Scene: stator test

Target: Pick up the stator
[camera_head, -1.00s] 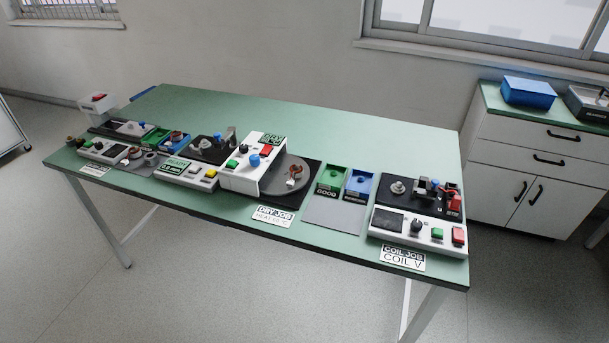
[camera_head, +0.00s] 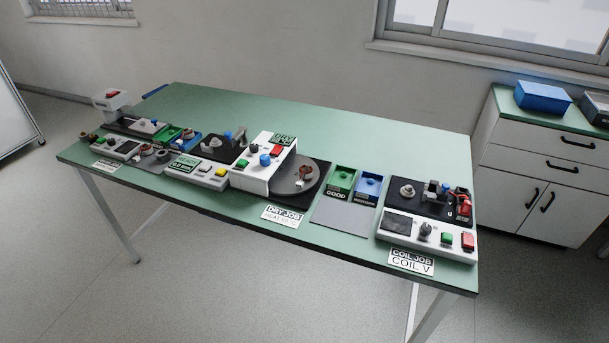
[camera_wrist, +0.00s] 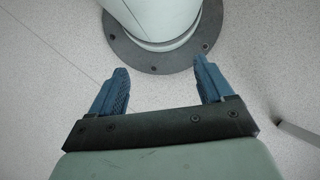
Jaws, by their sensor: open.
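Several small copper-brown, ring-like parts that look like stators are in the head view. One (camera_head: 306,172) is on the round grey turntable (camera_head: 283,185) of the dryer station at the table's middle. Others are at the left end, one (camera_head: 163,155) on a grey pad and one (camera_head: 188,136) by the blue bin. They are too small to see in detail, and I cannot tell which one the task means. My gripper (camera_wrist: 161,66) is open and empty in the wrist view, above the speckled floor beside my own round base. No stator shows there.
The green table (camera_head: 330,125) has a clear back half. Stations line its front edge: the white dryer box (camera_head: 262,160), green bin (camera_head: 341,181), blue bin (camera_head: 367,187) and coil tester (camera_head: 428,232). A white cabinet (camera_head: 545,160) stands at the right.

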